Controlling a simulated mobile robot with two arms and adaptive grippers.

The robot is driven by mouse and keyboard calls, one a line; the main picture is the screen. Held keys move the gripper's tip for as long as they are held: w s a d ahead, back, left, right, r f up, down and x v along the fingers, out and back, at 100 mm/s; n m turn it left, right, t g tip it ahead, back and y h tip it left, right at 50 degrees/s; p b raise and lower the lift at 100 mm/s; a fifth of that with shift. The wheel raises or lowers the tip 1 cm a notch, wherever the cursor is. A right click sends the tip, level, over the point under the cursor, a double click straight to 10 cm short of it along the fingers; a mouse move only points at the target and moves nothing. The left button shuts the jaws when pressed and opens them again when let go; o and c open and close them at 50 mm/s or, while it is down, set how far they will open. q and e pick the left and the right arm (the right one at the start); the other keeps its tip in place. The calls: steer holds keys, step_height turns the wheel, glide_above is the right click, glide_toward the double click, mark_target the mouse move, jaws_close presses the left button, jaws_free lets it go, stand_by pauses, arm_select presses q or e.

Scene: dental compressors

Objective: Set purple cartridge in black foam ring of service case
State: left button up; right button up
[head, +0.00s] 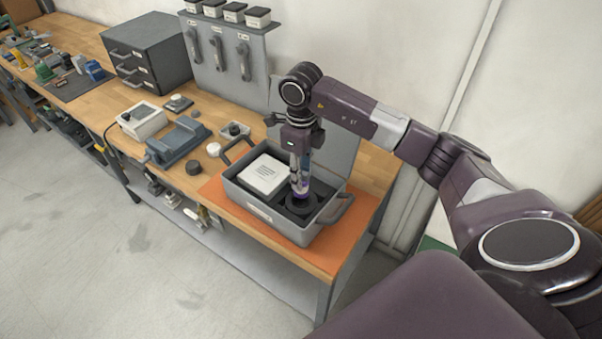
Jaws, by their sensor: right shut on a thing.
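The grey service case (262,213) stands open on an orange mat at the near right end of the bench. The black foam ring (312,206) is in the right part of the case, beside a white labelled block. My right gripper (300,178) points down into the case and is shut on the purple cartridge (301,190). The cartridge is upright, at or just above the ring; I cannot tell whether it touches the foam. The gripper fingers hide part of it. My left gripper is not in view.
The white block (264,174) fills the case's left part. The raised lid (335,150) stands behind my gripper. A blue-grey fixture (178,140), a black knob (193,167) and a white cap (213,149) lie left of the case. Orange mat (215,192) shows bare around it.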

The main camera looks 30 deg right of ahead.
mark_target(302, 192)
steer(key=shift+f+b, duration=1.35)
steer(key=shift+f, duration=0.85)
steer(key=shift+f+b, duration=0.35)
steer(key=shift+f, duration=0.3)
steer(key=shift+s, duration=0.1)
steer(key=shift+f+b, duration=0.6)
steer(key=shift+b, duration=0.15)
steer(key=o, duration=0.9)
